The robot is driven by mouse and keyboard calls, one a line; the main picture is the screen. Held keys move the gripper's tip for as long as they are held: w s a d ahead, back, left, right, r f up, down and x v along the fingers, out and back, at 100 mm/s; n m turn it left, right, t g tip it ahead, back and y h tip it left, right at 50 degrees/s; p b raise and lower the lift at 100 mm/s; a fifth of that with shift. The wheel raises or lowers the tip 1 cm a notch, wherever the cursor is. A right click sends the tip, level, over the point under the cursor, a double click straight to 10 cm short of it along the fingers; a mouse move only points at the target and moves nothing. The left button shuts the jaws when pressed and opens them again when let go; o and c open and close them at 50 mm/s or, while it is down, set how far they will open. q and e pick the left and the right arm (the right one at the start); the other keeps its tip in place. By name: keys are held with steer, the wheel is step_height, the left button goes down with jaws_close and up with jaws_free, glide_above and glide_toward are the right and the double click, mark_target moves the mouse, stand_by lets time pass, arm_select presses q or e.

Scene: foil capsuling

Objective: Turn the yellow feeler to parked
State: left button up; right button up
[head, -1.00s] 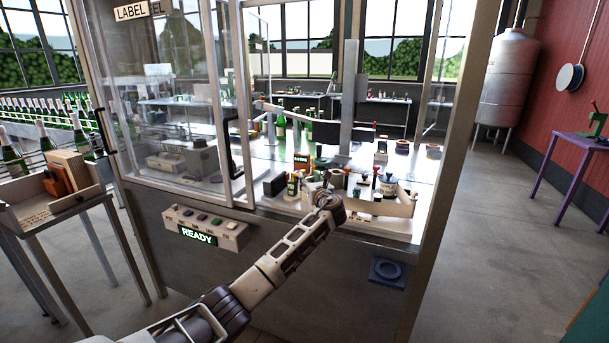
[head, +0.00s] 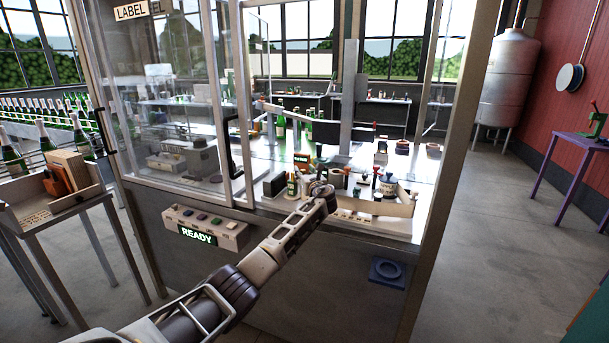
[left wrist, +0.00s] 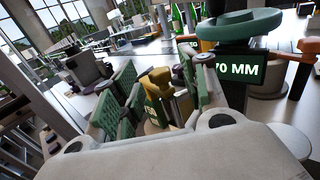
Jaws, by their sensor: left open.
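My left gripper (head: 319,189) reaches into the machine's open front at the bench edge. In the left wrist view my left gripper (left wrist: 155,88) has its green-padded fingers spread apart. A yellow upright piece (left wrist: 157,83) shows between and beyond them; it looks like the yellow feeler, but I cannot tell for sure or read its angle. Its lower part is partly hidden, with a green-labelled surface beside it. I cannot tell whether the fingers touch it. In the head view I cannot pick out the feeler near the gripper. My right gripper is not in view.
A green ring (left wrist: 240,27) stands above a "70 MM" display (left wrist: 237,68) close on the right. A glass panel (head: 160,95) closes the left side. A button box (head: 204,227) with a READY sign hangs in front.

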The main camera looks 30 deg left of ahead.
arm_select(q)
steer(key=shift+w+a, duration=0.1)
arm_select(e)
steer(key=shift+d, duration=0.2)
arm_select(q)
steer(key=shift+c, duration=1.2)
jaws_close()
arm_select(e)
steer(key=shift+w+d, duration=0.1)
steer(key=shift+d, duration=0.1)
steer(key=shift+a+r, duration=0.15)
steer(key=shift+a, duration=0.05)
